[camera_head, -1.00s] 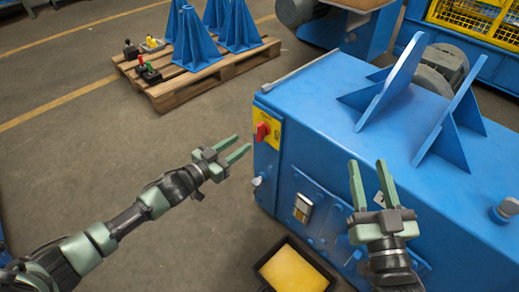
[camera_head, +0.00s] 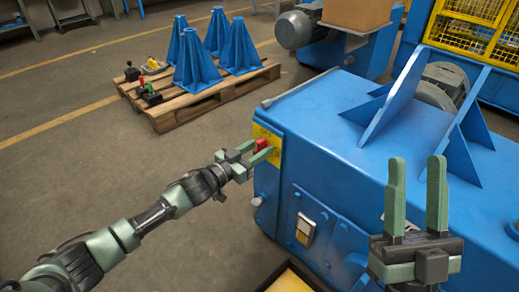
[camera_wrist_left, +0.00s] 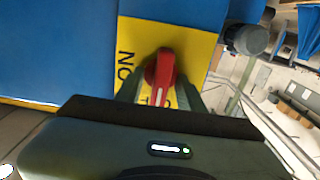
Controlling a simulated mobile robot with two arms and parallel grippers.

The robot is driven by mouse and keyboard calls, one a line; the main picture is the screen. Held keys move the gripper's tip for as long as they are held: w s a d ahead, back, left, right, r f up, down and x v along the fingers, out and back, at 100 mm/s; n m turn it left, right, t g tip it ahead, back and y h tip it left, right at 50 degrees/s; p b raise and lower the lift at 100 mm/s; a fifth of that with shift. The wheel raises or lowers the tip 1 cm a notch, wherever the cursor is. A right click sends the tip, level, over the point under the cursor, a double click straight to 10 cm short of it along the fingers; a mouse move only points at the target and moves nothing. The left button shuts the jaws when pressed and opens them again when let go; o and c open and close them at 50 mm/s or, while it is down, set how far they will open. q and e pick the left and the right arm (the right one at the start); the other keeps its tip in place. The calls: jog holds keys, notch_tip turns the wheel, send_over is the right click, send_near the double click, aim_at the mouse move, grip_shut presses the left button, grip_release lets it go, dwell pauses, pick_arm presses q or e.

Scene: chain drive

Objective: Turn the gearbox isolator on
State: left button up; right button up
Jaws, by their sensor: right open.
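The isolator is a red rotary handle (camera_head: 261,146) on a yellow plate (camera_head: 266,137) at the end face of the blue gearbox housing (camera_head: 335,135). In the left wrist view the red handle (camera_wrist_left: 161,75) lies along the picture's vertical, and black "ON" lettering shows left of it on the plate (camera_wrist_left: 200,43). My left gripper (camera_head: 260,151) is at the handle. Its fingers (camera_wrist_left: 162,92) stand on either side of the handle, open, with gaps visible. The finger tips are partly hidden by the handle and palm. My right gripper (camera_head: 416,160) is open and empty above the housing.
A yellow-lined black tray (camera_head: 290,280) lies on the floor below the housing. A wooden pallet (camera_head: 195,95) with blue stands (camera_head: 190,65) and small lever units is behind left. Blue upright brackets (camera_head: 395,95) stand on the housing. The floor at left is clear.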

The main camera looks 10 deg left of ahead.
pick_arm(q)
grip_shut()
